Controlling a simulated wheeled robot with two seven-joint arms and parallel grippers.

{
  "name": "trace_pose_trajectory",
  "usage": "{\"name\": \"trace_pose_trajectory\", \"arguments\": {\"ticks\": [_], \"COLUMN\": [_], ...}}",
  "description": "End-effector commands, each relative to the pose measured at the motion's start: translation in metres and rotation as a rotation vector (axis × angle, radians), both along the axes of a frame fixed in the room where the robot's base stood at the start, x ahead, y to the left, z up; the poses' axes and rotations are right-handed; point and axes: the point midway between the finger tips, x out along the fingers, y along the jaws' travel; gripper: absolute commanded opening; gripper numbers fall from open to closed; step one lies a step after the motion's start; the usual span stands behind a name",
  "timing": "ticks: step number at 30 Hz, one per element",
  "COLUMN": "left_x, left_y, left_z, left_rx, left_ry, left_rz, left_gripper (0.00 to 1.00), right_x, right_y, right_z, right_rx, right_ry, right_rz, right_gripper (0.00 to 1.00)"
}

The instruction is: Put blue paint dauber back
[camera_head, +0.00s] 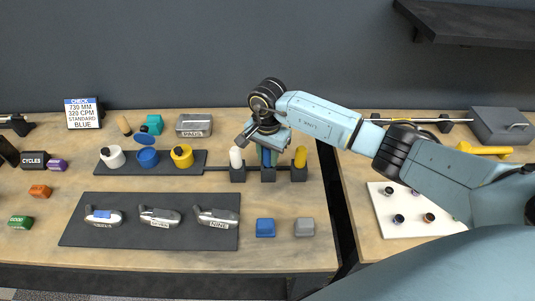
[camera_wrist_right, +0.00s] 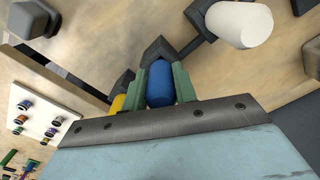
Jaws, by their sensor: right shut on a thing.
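My right gripper (camera_head: 267,154) is above the middle black holder block (camera_head: 268,175) of the dauber rack. In the right wrist view its green fingers (camera_wrist_right: 160,88) are shut on the blue paint dauber (camera_wrist_right: 160,84), one on each side. The dauber lines up with the middle block (camera_wrist_right: 159,48); I cannot tell if it is fully seated. The white dauber (camera_head: 235,157) stands in the left block and the yellow dauber (camera_head: 300,157) in the right block. The blue paint pot (camera_head: 147,159) stands open, with its blue lid (camera_head: 145,140) behind it. My left gripper is not in view.
White (camera_head: 112,158) and yellow (camera_head: 182,157) pots flank the blue one on a dark mat. Several club heads lie on a larger mat (camera_head: 185,236). Blue (camera_head: 265,228) and grey (camera_head: 304,227) blocks sit in front of the rack. A dark gap separates the right table.

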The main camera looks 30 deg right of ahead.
Motion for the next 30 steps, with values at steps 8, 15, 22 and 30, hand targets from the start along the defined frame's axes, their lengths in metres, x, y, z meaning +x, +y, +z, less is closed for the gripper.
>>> {"name": "trace_pose_trajectory", "arguments": {"ticks": [8, 15, 22, 30], "left_x": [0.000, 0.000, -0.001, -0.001], "left_y": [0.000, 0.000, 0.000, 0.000], "left_z": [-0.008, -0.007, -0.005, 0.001], "left_rx": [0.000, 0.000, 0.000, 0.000], "left_ry": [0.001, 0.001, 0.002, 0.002], "left_rz": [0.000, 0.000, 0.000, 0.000], "left_gripper": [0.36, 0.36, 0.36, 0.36], "right_x": [0.000, 0.000, 0.000, 0.002], "right_y": [0.000, 0.000, 0.000, -0.001], "right_z": [-0.007, -0.006, -0.004, 0.030], "right_rx": [-0.001, -0.001, 0.000, 0.000], "right_ry": [-0.001, -0.001, 0.000, -0.007], "right_rz": [-0.001, 0.000, 0.000, 0.001], "right_gripper": [0.32, 0.50, 0.50, 0.50]}}
